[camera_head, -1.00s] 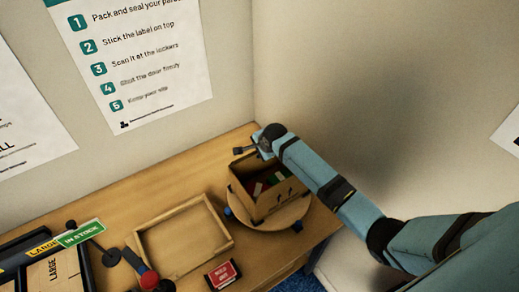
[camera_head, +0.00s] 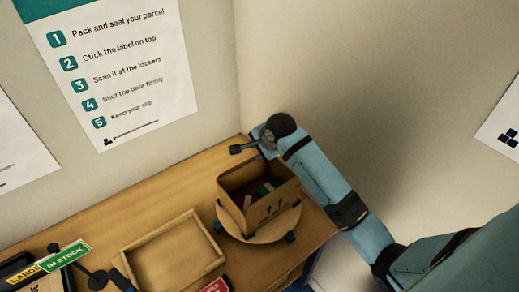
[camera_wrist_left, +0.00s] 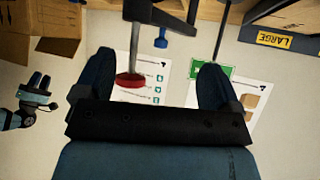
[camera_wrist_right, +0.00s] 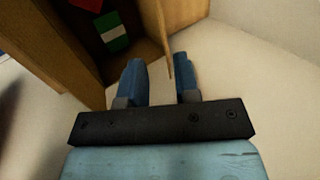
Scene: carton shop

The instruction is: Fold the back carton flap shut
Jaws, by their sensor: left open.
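The brown carton (camera_head: 268,208) stands on a round wooden turntable (camera_head: 235,224), its top open and small coloured items inside. My right gripper (camera_head: 240,149) is at the carton's back top edge. In the right wrist view a thin upright cardboard flap (camera_wrist_right: 155,25) reaches between the fingers of my right gripper (camera_wrist_right: 160,78), nearer the right-hand finger. The fingers stand apart, with a gap beside the flap. My left gripper (camera_wrist_left: 155,85) is open and empty; the head view does not show it. The carton (camera_wrist_left: 45,18) also shows in the left wrist view.
An empty wooden tray (camera_head: 172,250) lies left of the turntable. A green IN STOCK sign (camera_head: 66,254) and a red-labelled box (camera_head: 215,286) are near the lower edge. Walls close off the back and right. A red-based tool (camera_wrist_left: 130,80) shows in the left wrist view.

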